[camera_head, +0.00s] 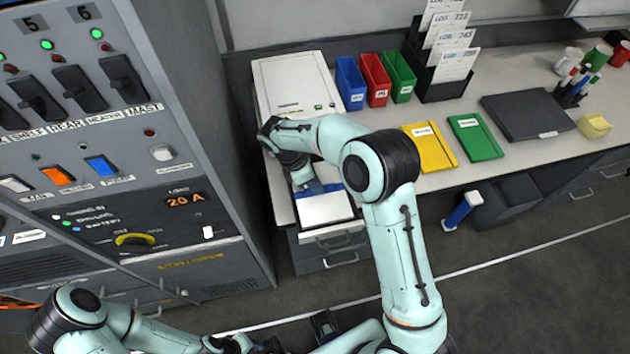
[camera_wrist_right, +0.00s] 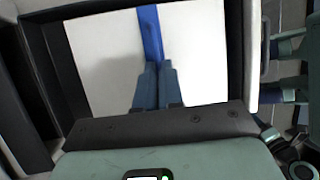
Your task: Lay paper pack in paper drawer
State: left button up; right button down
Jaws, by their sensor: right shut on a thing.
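The white paper pack (camera_head: 326,210) with a blue band lies flat within the open paper drawer (camera_head: 330,233), below the printer's front. In the right wrist view the pack (camera_wrist_right: 98,58) shows between the drawer's dark side walls (camera_wrist_right: 234,50). I cannot tell if it rests on the drawer floor. My right gripper (camera_wrist_right: 159,66) points down over the middle of the pack, its fingers close together and shut on the blue band. In the head view my right forearm hides part of the gripper and drawer. My left arm is low at the left; its finger state is unclear.
The white printer (camera_head: 297,85) stands behind the drawer. A grey switch panel (camera_head: 215,150) rises close at the left. Blue, red and green bins (camera_head: 375,78), a yellow folder (camera_head: 429,147) and a green folder (camera_head: 476,137) are to the right on the counter. Floor in front is open.

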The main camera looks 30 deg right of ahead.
jog(key=c, duration=1.2)
grip_release()
